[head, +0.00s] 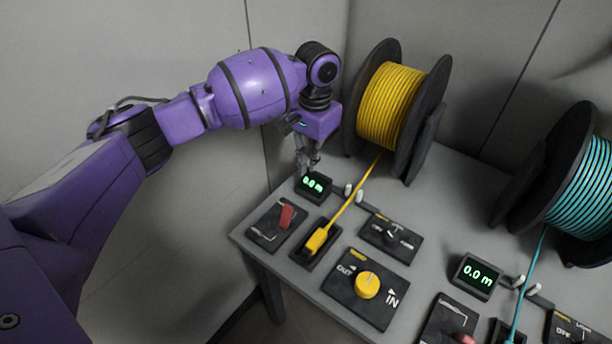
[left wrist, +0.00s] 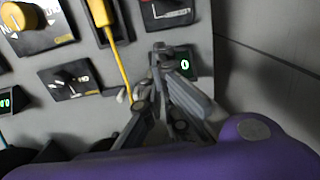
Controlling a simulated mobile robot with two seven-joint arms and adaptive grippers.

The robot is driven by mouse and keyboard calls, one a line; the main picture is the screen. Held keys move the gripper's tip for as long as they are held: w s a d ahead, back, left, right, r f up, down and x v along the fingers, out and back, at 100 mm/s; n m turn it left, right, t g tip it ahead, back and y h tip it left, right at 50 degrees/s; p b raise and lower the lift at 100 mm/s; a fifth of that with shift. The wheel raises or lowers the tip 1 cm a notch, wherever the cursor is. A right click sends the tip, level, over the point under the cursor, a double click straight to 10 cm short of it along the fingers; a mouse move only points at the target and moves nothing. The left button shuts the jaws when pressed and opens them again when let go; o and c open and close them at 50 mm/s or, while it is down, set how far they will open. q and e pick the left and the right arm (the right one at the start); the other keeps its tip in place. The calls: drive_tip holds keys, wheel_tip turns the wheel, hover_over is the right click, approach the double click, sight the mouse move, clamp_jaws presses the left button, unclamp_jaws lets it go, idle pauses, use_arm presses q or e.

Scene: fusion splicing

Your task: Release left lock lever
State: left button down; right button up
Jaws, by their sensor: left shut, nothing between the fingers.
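The left lock lever is a red handle (head: 286,216) on a black plate (head: 267,233) with a white slot marking, at the left front corner of the grey table. In the left wrist view its black plate (left wrist: 172,14) is cut off by the top edge. My left gripper (head: 309,172) points down behind the lever, apart from it, close to the left digital display (head: 314,184) reading 0.0 m. Its fingers also show in the left wrist view (left wrist: 160,50), shut and empty. My right gripper is out of view.
A yellow cable (head: 352,196) runs from a yellow spool (head: 391,104) to a yellow connector (head: 317,240) right of the lever. A yellow IN/OUT knob (head: 367,285) and a small switch panel (head: 391,236) stand farther right. A teal spool (head: 580,188) stands at right.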

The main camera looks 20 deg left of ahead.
use_arm(q)
hover_over(302, 209)
drive_tip(key=w+d, duration=0.1)
drive_tip(key=w, duration=0.2)
wheel_tip(302, 209, down, 9)
drive_tip(key=shift+w+d+r, duration=0.1)
drive_tip(key=shift+d, duration=0.05)
drive_tip(key=shift+s+a+r+p, duration=0.25)
drive_tip(key=shift+s+r, duration=0.1)
drive_tip(key=shift+s, duration=0.3)
drive_tip(key=shift+s+a+r+p, duration=0.25)
drive_tip(key=shift+s+r, duration=0.1)
drive_tip(key=shift+s, duration=0.25)
drive_tip(key=shift+s+a, duration=0.1)
drive_tip(key=shift+s, duration=0.35)
drive_tip(key=shift+f, duration=0.15)
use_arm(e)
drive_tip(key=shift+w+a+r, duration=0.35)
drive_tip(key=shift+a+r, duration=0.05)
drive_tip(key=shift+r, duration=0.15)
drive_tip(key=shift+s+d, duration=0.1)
